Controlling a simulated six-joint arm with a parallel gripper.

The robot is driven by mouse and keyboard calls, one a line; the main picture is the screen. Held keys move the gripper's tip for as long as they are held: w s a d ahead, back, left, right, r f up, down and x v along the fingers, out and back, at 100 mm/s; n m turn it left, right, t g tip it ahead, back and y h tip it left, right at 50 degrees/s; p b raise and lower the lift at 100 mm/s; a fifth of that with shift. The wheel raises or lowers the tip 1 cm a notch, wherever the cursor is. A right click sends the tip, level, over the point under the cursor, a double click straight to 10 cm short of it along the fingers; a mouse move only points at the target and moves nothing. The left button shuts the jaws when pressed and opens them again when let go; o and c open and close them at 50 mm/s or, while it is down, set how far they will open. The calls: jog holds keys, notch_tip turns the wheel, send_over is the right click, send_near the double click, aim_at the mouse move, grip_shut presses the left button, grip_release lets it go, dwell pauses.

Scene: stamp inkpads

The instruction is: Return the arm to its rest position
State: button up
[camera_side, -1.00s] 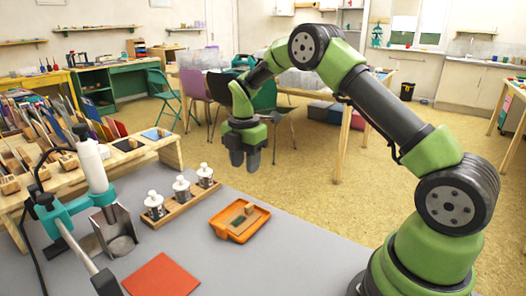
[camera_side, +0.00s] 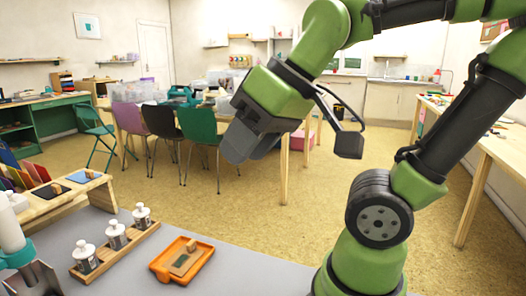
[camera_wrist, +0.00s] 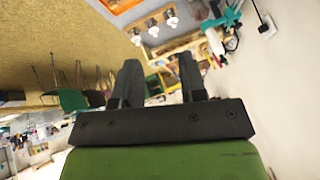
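My gripper (camera_side: 236,148) is raised above the floor area behind the grey table in the side view, tilted down to the left. It holds nothing that I can see. In the wrist view its two dark fingers (camera_wrist: 160,85) stand apart with a clear gap between them. It is clear of the tabletop and the stamp things. My arm is folded high, and its upper part runs out of the top of the side view.
An orange tray (camera_side: 161,269) with a small block in it sits on the grey table (camera_side: 235,275). A wooden rack (camera_side: 150,230) with white-topped bottles stands left of it. Chairs and a back table (camera_side: 284,165) are behind my gripper. Open floor lies between.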

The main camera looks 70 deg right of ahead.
jog(key=shift+s+a+f+m+t, duration=0.1)
jog(key=shift+s+f+m+t, duration=0.1)
jog(key=shift+s+m, duration=0.35)
jog(key=shift+s+a+f+m+t, duration=0.15)
jog(key=shift+s+m, duration=0.2)
jog(key=shift+s, duration=0.25)
dwell(0.4)
